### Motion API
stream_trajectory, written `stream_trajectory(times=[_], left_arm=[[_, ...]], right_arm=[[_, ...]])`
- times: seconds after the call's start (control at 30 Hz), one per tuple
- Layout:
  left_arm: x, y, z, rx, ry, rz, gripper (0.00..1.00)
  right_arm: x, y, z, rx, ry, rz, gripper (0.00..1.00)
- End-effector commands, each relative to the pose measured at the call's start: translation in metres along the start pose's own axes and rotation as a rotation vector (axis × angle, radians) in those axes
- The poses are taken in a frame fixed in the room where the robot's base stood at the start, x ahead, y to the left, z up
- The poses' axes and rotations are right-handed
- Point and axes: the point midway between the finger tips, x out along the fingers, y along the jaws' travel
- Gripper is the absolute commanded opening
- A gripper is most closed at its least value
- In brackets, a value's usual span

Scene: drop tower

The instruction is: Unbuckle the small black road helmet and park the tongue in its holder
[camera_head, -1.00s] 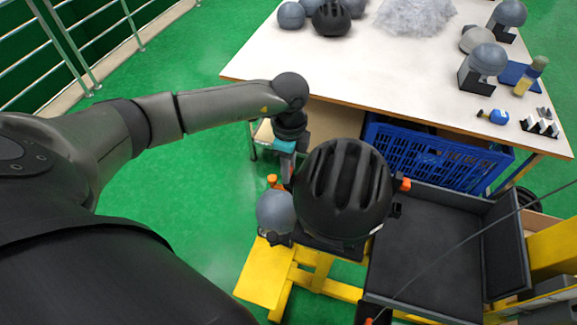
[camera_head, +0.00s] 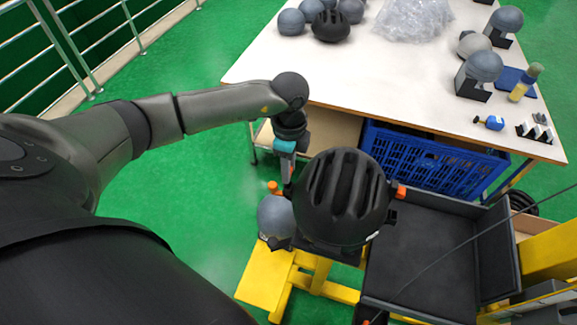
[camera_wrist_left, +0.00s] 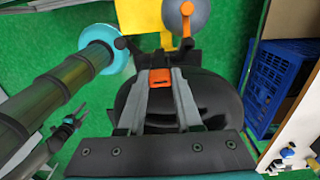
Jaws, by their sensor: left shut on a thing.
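The small black road helmet (camera_head: 345,200) sits upright on a stand in the middle of the head view, vents facing up; its dark shell also shows in the wrist view (camera_wrist_left: 215,98). My left gripper (camera_head: 288,178) is beside the helmet's left edge. In the left wrist view its two grey fingers (camera_wrist_left: 162,90) are shut around an orange-topped buckle piece (camera_wrist_left: 160,77) in front of the shell. The strap and the tongue holder are not clearly visible. What looks like my right gripper (camera_wrist_left: 78,117) is small at the left of the wrist view.
A grey ball-shaped head form (camera_head: 276,217) stands close left of the helmet, near an orange knob (camera_head: 275,187). A black tray (camera_head: 425,250) lies to the right. A blue crate (camera_head: 430,158) is under the white table (camera_head: 400,80), which holds several helmets and small parts.

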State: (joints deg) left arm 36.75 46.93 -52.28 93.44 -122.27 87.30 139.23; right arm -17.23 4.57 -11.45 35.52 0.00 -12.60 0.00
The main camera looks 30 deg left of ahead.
Motion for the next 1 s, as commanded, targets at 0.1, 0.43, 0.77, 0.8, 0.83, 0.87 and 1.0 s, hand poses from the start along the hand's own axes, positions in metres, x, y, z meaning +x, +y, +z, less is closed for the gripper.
stream_trajectory(times=[0.1,0.43,0.77,0.8,0.83,0.87,1.0], left_arm=[[0.003,0.004,0.004,-0.001,-0.001,0.002,0.02],[0.014,0.022,0.022,0.0,-0.002,0.003,0.02],[0.023,0.037,0.037,0.0,-0.001,0.001,0.02],[0.024,0.037,0.038,0.0,-0.001,0.0,0.02],[0.024,0.038,0.039,0.0,-0.001,0.0,0.02],[0.024,0.038,0.039,0.0,-0.001,0.0,0.02],[0.027,0.043,0.039,0.001,-0.001,0.001,0.02]], right_arm=[[-0.001,0.0,0.0,0.0,0.0,0.0,0.5],[-0.005,0.0,-0.001,0.0,0.0,0.0,0.5],[-0.008,0.0,-0.001,0.0,0.001,0.0,0.5],[-0.008,0.0,-0.001,0.0,0.001,0.0,0.5],[-0.008,0.0,-0.001,0.0,0.001,0.0,0.5],[-0.008,0.0,-0.001,0.0,0.001,0.0,0.5],[-0.009,0.0,-0.002,0.0,0.001,0.0,0.5]])
